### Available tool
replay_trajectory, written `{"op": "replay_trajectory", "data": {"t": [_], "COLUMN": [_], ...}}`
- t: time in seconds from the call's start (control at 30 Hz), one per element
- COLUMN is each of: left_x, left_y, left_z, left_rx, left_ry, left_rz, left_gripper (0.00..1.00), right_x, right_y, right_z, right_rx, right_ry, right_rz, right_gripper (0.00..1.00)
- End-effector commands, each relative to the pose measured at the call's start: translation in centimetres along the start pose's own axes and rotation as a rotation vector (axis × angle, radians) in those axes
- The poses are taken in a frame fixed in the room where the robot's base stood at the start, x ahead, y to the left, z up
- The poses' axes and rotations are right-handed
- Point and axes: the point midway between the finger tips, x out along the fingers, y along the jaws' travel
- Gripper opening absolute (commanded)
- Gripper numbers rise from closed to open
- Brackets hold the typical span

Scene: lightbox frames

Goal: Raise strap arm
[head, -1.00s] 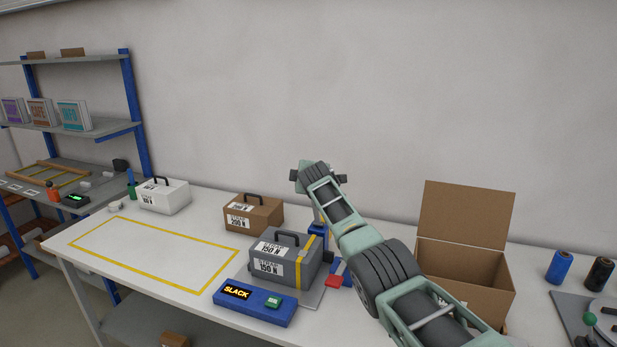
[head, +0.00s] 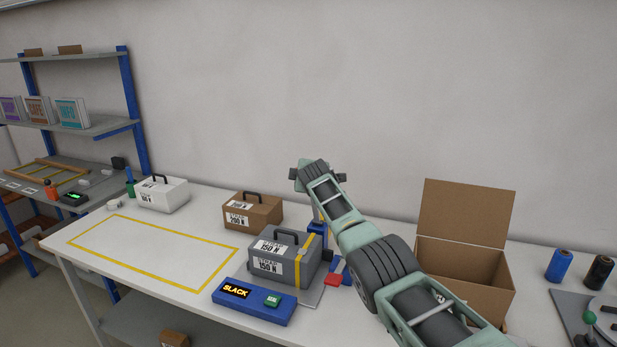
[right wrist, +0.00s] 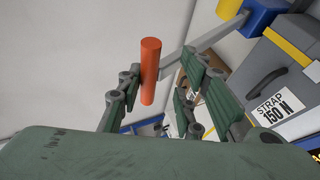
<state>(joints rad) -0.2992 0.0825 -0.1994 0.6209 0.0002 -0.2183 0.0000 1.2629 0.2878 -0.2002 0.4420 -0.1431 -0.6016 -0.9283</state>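The strap arm (right wrist: 204,42) is a grey bar running from a blue block (right wrist: 263,14) to an orange handle (right wrist: 150,70) in the right wrist view. My right gripper (right wrist: 162,86) is open, with the orange handle between its fingers; I see gaps and no clear contact. In the head view my right gripper (head: 318,172) is above and behind the grey 150 N case (head: 268,264) and hides the handle. A yellow strap (head: 308,262) lies over the case. The blue console (head: 253,302) reads SLACK. My left gripper is not in view.
A brown case (head: 262,215) and a white case (head: 172,196) stand at the back. A yellow outlined area (head: 150,274) is empty. An open cardboard box (head: 455,275) is right of my arm. A red piece (head: 332,280) lies beside the grey case.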

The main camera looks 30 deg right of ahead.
Motion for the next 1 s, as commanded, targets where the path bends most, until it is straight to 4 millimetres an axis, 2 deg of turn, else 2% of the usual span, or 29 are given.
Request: {"op": "replay_trajectory", "data": {"t": [0.27,0.47,1.0], "left_x": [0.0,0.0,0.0], "left_y": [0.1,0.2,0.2], "left_z": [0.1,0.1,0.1], "left_rx": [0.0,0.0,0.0], "left_ry": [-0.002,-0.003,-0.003], "left_rz": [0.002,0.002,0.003], "left_gripper": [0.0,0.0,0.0], "right_x": [-0.9,-2.4,-8.7], "right_y": [0.2,0.2,0.0], "right_z": [0.0,0.0,0.0], "right_rx": [0.001,0.001,0.0], "right_ry": [0.0,0.001,0.002], "right_rz": [0.004,0.004,0.003], "right_gripper": [0.32,0.32,0.32]}}
